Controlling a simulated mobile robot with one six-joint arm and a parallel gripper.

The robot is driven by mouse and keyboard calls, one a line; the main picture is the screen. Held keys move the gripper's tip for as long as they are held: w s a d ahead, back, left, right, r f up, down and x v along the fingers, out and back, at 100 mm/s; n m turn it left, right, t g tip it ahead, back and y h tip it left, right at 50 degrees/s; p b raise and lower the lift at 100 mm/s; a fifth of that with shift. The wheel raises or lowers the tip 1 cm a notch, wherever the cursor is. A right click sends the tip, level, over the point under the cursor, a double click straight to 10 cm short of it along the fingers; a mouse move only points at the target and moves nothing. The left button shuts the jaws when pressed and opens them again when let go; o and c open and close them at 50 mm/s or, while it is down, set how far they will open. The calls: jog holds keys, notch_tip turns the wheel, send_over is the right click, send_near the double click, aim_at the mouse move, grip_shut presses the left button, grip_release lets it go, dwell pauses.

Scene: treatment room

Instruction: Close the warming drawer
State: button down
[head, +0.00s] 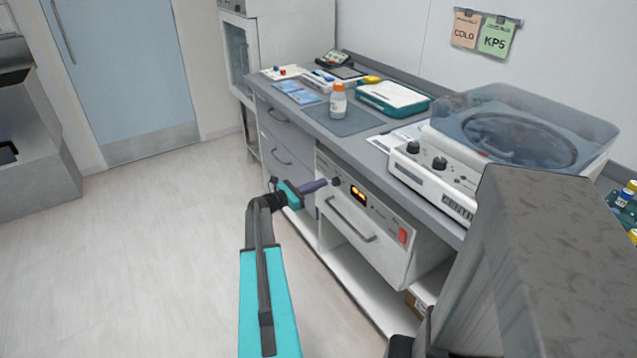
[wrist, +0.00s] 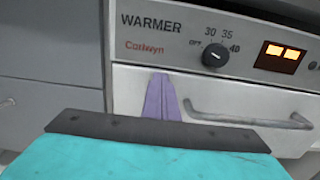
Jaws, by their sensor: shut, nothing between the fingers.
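The warming drawer (head: 365,242) is a white front with a grey bar handle, under the warmer's control panel (head: 372,205) with its knob and orange display. In the wrist view, the drawer front (wrist: 140,88) lies just below the panel marked WARMER, and its handle (wrist: 245,118) is right of my fingers. In the head view the front seems to stand slightly out from the unit; how far is unclear. My gripper (head: 324,183) has its purple fingers shut and empty, at the upper left of the drawer front. The fingers also show in the wrist view (wrist: 162,98); I cannot tell whether they touch it.
Grey drawers (head: 282,150) stand left of the warmer, with an open shelf below it. The counter holds a bottle (head: 338,101), a teal-edged tray (head: 393,97) and a centrifuge-like machine with a clear lid (head: 520,135). The floor (head: 150,250) at left is clear.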

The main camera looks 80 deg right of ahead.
jog(key=shift+s+d+r, duration=0.15)
jog(key=shift+s+r, duration=0.05)
jog(key=shift+s, duration=0.15)
jog(key=v, duration=1.4)
jog(key=shift+w+a+f, duration=0.2)
jog(key=shift+w, duration=0.15)
